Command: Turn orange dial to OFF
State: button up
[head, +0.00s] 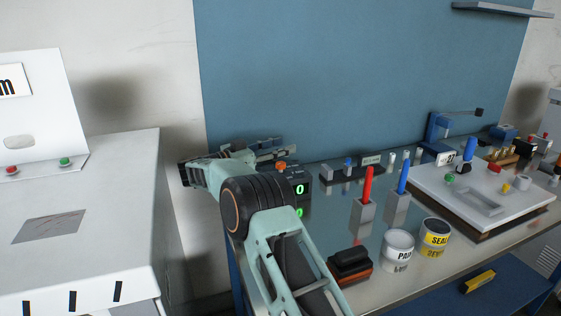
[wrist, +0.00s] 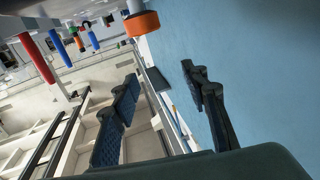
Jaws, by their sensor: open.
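The orange dial (head: 281,165) sits on a dark device with green digits (head: 299,189) at the left end of the workbench. My gripper (head: 282,149) is beside and above the device in the head view and hides part of it. In the wrist view the orange dial (wrist: 141,23) shows near the top, beyond the fingertips. My gripper (wrist: 160,82) is open there, its two dark fingers apart with nothing between them. The dial's OFF mark cannot be made out.
A red marker (head: 367,185) and a blue marker (head: 403,178) stand in holders to the right. Two labelled cans (head: 398,250) and a black-and-red block (head: 350,264) are at the bench's front. A white cabinet (head: 90,210) stands at the left. A blue panel (head: 350,70) rises behind.

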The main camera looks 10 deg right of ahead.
aim_at(281, 163)
notch_tip(281, 163, up, 3)
jog(key=shift+r, duration=0.15)
